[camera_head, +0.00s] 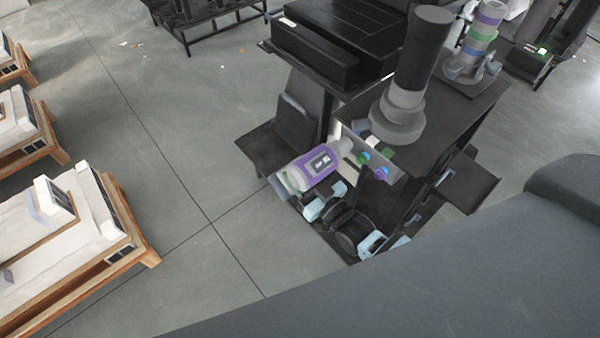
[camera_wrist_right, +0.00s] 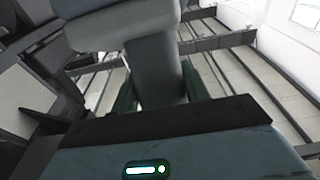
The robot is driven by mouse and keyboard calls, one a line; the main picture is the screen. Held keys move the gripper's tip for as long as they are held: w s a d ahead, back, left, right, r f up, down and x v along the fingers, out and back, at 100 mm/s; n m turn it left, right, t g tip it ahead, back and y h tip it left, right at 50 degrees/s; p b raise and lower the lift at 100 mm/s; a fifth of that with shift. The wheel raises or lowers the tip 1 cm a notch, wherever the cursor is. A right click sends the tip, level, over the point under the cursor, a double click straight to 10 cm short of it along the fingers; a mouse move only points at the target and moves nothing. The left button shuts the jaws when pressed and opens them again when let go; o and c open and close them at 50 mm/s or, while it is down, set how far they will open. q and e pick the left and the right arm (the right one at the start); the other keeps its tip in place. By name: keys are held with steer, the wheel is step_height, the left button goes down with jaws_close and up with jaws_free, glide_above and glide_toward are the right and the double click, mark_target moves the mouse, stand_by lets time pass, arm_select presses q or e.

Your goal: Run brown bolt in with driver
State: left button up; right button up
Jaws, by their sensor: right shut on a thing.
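In the right wrist view my right gripper (camera_wrist_right: 158,92) is shut on a thick grey body (camera_wrist_right: 150,60), with one dark green finger on each side of it. The body looks like the driver, but its tip is out of view. I cannot make out a brown bolt in either view. My left gripper is not in view, and I cannot pick out the right gripper in the head view.
Wooden-framed white units (camera_head: 60,225) stand at the left. The grey floor (camera_head: 150,110) between is clear.

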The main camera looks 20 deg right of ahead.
steer(key=shift+w+r, duration=0.1)
steer(key=shift+r, duration=0.15)
steer(key=shift+s+a, duration=0.25)
steer(key=shift+a, duration=0.4)
steer(key=shift+s+a, duration=0.2)
steer(key=shift+a, duration=0.4)
steer(key=shift+s+a, duration=0.35)
steer(key=shift+a, duration=0.5)
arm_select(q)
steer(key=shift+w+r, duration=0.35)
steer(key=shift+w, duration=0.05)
arm_select(e)
steer(key=shift+a, duration=0.15)
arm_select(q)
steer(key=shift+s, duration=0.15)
arm_select(e)
steer(key=shift+s+a, duration=0.1)
steer(key=shift+a, duration=0.05)
arm_select(q)
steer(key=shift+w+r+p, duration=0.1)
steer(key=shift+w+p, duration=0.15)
steer(key=shift+p, duration=0.1)
arm_select(e)
steer(key=a, duration=0.1)
steer(key=s+a, duration=0.1)
steer(key=a, duration=0.1)
steer(key=shift+s+a, duration=0.15)
steer(key=shift+a, duration=0.1)
